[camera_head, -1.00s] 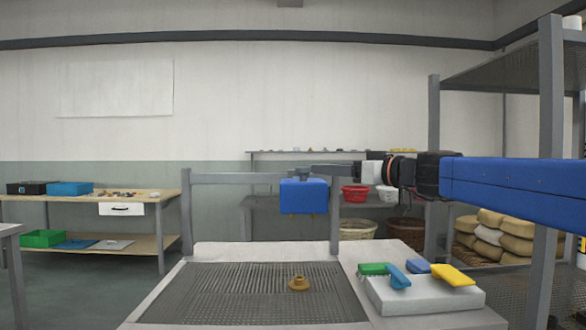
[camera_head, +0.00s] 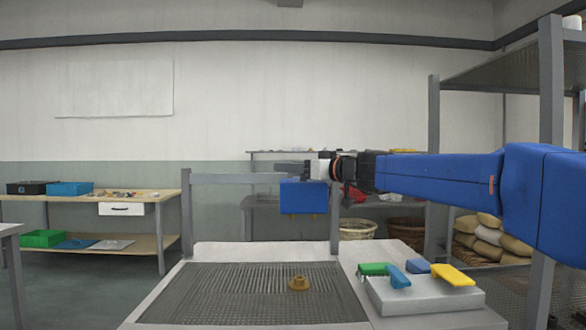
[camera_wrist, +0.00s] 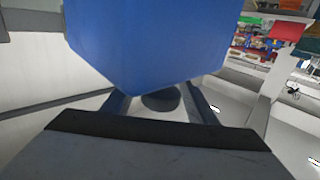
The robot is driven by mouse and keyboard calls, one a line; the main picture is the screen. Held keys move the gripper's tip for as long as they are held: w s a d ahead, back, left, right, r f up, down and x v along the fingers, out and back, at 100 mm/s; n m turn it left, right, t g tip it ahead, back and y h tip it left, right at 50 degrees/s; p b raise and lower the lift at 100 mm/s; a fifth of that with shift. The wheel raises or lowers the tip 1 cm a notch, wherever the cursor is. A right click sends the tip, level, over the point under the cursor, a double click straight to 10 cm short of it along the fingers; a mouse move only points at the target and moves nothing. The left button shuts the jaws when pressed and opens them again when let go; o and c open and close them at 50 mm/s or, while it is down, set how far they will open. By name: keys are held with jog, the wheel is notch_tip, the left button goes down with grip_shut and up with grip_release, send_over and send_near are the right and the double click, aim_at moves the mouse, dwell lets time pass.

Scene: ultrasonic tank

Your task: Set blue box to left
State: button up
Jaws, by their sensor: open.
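The blue box (camera_head: 303,198) hangs at the grey crossbar of the frame above the grated tank top, towards the bar's right end. My gripper (camera_head: 291,169) reaches in from the right, level with the bar and just above the box's top edge in the head view. It is open; nothing is gripped. Whether it touches the box cannot be told. In the wrist view the blue box (camera_wrist: 150,40) fills the top middle, close to the camera. Part of the bar behind the box is hidden.
A pale block (camera_head: 425,296) at right carries green, blue and yellow pieces. A grey upright (camera_head: 334,215) stands just right of the box. The bar's left part (camera_head: 230,178) is clear.

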grip_shut()
jog(key=s+a, duration=0.1)
jog(key=a, duration=2.6)
jog(key=shift+a, duration=0.15)
jog(key=shift+c, duration=1.8)
grip_release()
jog(key=o, duration=0.4)
jog(key=shift+a, duration=0.2)
jog(key=shift+c, duration=0.2)
jog(key=shift+d, duration=0.2)
